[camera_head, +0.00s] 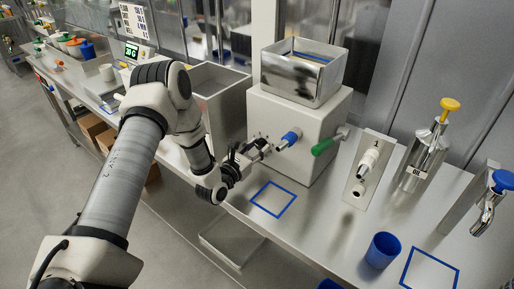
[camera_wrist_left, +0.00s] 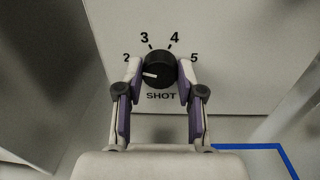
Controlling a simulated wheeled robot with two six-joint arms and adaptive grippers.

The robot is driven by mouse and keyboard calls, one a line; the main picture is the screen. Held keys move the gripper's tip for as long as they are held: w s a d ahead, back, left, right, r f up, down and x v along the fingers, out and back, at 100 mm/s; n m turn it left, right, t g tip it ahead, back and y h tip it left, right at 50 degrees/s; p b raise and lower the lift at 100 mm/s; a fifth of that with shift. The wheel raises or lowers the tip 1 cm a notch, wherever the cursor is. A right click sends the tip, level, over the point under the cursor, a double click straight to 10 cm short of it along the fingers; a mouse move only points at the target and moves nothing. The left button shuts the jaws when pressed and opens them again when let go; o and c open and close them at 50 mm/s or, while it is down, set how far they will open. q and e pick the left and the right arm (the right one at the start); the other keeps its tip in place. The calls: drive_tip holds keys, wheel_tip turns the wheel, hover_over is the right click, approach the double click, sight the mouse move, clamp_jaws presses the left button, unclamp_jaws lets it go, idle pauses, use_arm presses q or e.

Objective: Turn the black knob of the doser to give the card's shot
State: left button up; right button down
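In the head view my left gripper (camera_head: 245,155) is at the doser's left front. My right gripper does not show.
A white card (camera_head: 135,20) with lines too small to read hangs at the back left, above a green "20 G" display (camera_head: 131,50). A blue square outline (camera_head: 273,199) marks bare bench below the nozzle. A blue cup (camera_head: 383,250) and oil dispenser (camera_head: 424,155) stand right.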

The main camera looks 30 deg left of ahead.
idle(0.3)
use_arm(q)
drive_tip(key=m+b, duration=0.2)
drive_tip(key=b, duration=0.1)
drive_tip(key=shift+f+m, duration=0.2)
drive_tip(key=shift+m, duration=0.2)
drive_tip(key=m+b, duration=0.2)
drive_tip(key=shift+m, duration=0.3)
drive_tip(key=m+b, duration=0.2)
drive_tip(key=m, duration=0.1)
drive_tip(key=shift+m+b, duration=0.3)
drive_tip(key=shift+b, duration=0.05)
drive_tip(key=m+b, duration=0.1)
drive_tip(key=m, duration=0.2)
drive_tip(key=shift+t, duration=0.3)
drive_tip(key=m+b, duration=0.2)
drive_tip(key=m, duration=0.2)
drive_tip(key=shift+r+m+h, duration=0.1)
drive_tip(key=shift+m+h, duration=0.2)
drive_tip(key=shift+r+m+b, duration=0.1)
drive_tip(key=shift+m+b, duration=0.2)
drive_tip(key=shift+m, duration=1.7)
drive_tip(key=shift+w, duration=0.1)
